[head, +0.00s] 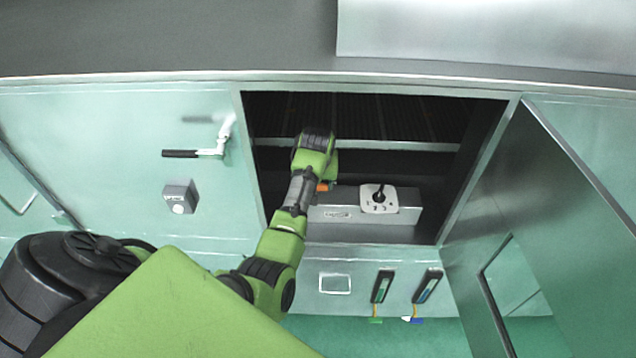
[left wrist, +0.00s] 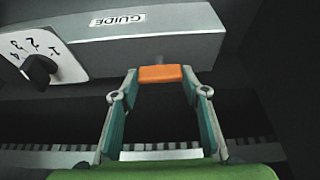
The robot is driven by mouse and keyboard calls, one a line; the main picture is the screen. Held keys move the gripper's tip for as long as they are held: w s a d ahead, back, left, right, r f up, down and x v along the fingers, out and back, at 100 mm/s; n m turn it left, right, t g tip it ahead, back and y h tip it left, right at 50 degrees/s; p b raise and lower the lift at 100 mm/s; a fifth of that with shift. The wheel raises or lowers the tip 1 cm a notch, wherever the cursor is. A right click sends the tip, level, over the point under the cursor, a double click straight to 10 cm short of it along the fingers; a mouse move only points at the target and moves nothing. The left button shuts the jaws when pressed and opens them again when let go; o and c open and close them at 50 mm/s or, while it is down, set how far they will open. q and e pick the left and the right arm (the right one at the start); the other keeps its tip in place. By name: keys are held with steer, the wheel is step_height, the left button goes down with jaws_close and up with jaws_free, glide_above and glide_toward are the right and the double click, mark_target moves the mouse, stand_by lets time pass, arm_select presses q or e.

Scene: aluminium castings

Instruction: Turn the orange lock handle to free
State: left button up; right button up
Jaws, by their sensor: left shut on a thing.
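The orange lock handle (left wrist: 160,74) sticks out from the side of a grey box (left wrist: 200,25) labelled GUIDE in the left wrist view. My left gripper (left wrist: 160,78) is shut on the handle, with one finger at each end of it. In the head view a small bit of the orange handle (head: 322,187) shows beside my green left arm, which reaches into the open cabinet and hides the gripper's fingers. My right gripper is in neither view.
A white dial plate with a black knob (head: 379,197) sits on the box. The cabinet door (head: 530,200) stands open at the right. A black-handled lever (head: 195,153) and a grey switch box (head: 180,197) are on the left panel. Two small tools (head: 427,286) hang below the opening.

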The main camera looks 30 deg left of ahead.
arm_select(q)
steer(key=shift+n, duration=0.3)
steer(key=n+g+y, duration=0.1)
steer(key=n, duration=0.1)
steer(key=shift+w+d+n, duration=0.1)
steer(key=shift+d+n, duration=0.05)
steer(key=shift+n, duration=0.25)
steer(key=shift+n+y, duration=0.3)
steer(key=shift+n, duration=0.6)
steer(key=shift+w+n+g+b, duration=0.15)
steer(key=shift+n+g+b, duration=0.4)
steer(key=shift+n, duration=0.35)
steer(key=shift+f+n+g+b, duration=0.1)
steer(key=shift+n+g+b, duration=0.15)
steer(key=shift+n+b, duration=0.55)
steer(key=n+g+b, duration=0.1)
steer(key=n+b, duration=0.3)
steer(key=n+g+b, duration=0.2)
steer(key=n+b, duration=0.1)
steer(key=b, duration=0.1)
steer(key=shift+w+n, duration=0.2)
steer(key=shift+n, duration=0.2)
steer(key=shift+n+b, duration=0.7)
steer(key=shift+b, duration=0.25)
steer(key=shift+r+g, duration=0.2)
steer(key=shift+g, duration=0.1)
